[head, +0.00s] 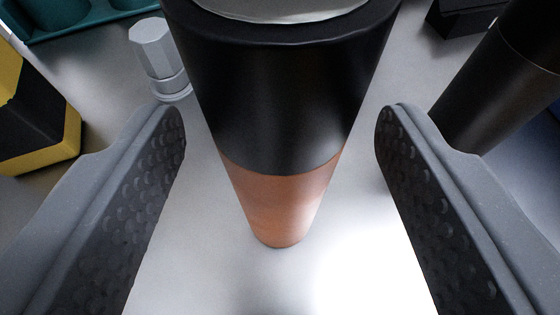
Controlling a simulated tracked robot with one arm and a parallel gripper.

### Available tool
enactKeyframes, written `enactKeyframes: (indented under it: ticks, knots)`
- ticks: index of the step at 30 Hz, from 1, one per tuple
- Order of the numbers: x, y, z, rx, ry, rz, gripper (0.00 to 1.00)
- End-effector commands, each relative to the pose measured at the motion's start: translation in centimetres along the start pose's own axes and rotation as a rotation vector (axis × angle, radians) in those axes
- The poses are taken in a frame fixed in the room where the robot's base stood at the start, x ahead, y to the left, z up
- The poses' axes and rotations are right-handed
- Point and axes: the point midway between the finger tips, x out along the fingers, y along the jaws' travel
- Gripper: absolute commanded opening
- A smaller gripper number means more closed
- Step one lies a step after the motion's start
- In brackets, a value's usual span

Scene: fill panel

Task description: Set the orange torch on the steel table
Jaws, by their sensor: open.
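The orange torch (278,195) stands upright in the middle of the head view, with a wide black head on top and an orange body below. Its foot rests on a light grey metal surface, which looks like the steel table (190,250). The top of the torch is cut off by the upper edge. My gripper (280,115) is open, with one dark, dimpled finger on each side of the torch. A gap shows between each finger and the torch.
A grey bolt-like piece (158,55) stands just left of the torch. A black and yellow block (35,110) is at the left. A teal holder (85,15) is at the top left. A dark cylinder (495,85) and a black block (462,15) are at the right.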

Motion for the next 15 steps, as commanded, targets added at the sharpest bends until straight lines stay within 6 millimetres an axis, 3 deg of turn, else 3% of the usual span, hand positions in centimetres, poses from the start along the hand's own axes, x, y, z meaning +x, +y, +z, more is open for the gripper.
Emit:
enactKeyframes:
  ticks: [15]
  knots:
    - [-6.9,-0.1,0.1,-0.001,-0.002,-0.001,0.57]
